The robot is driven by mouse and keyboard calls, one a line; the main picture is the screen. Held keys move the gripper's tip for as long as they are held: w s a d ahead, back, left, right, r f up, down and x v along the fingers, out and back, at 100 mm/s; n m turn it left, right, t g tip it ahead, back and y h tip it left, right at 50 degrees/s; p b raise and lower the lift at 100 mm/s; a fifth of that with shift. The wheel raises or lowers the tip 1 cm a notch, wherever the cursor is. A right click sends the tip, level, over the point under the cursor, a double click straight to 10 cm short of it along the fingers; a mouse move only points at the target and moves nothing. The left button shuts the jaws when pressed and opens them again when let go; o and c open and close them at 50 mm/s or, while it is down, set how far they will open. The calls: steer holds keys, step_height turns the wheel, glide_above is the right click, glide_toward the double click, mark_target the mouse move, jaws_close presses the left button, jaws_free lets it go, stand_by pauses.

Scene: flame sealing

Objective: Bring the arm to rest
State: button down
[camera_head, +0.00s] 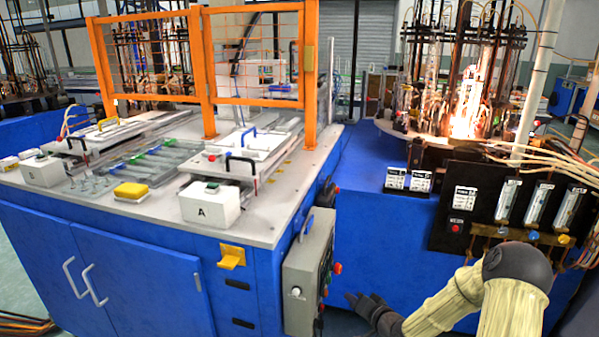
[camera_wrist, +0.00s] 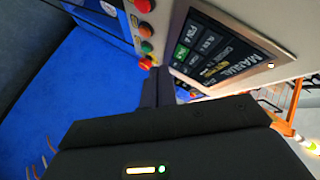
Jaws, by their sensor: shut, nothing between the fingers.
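My gripper (camera_head: 372,306) is dark and shows low in the head view, just right of the grey control box (camera_head: 308,272) on the side of the blue cabinet. My arm, in a pale sleeve, bends down to it from the right. The wrist view shows the gripper (camera_wrist: 157,86) with its fingers together and nothing between them. Its tips point at the control box's face, close to a red button (camera_wrist: 147,62); I cannot tell if they touch. A lit screen (camera_wrist: 225,50) reading "MANUAL" lies right of the fingers.
The white worktop (camera_head: 265,230) holds box A (camera_head: 209,208), box B (camera_head: 42,175) and a yellow block (camera_head: 131,191). An orange mesh guard (camera_head: 255,50) stands on it. Flames (camera_head: 465,120) burn at the back right. Black panel (camera_head: 470,215) with gauges stands near my arm.

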steer(key=s+a+r+n+g+h, duration=0.1)
steer(key=s+r+n+g+h, duration=0.35)
steer(key=s, duration=0.95)
steer(key=s+r+n+g+h, duration=0.15)
steer(key=s+r+g, duration=0.5)
steer(key=s, duration=0.75)
step_height(320, 180, up, 23)
steer(key=m+t+p, duration=0.1)
steer(key=p, duration=2)
steer(key=shift+w+h+p, duration=0.3)
steer(key=shift+w+p, duration=0.1)
steer(key=shift+f, duration=0.1)
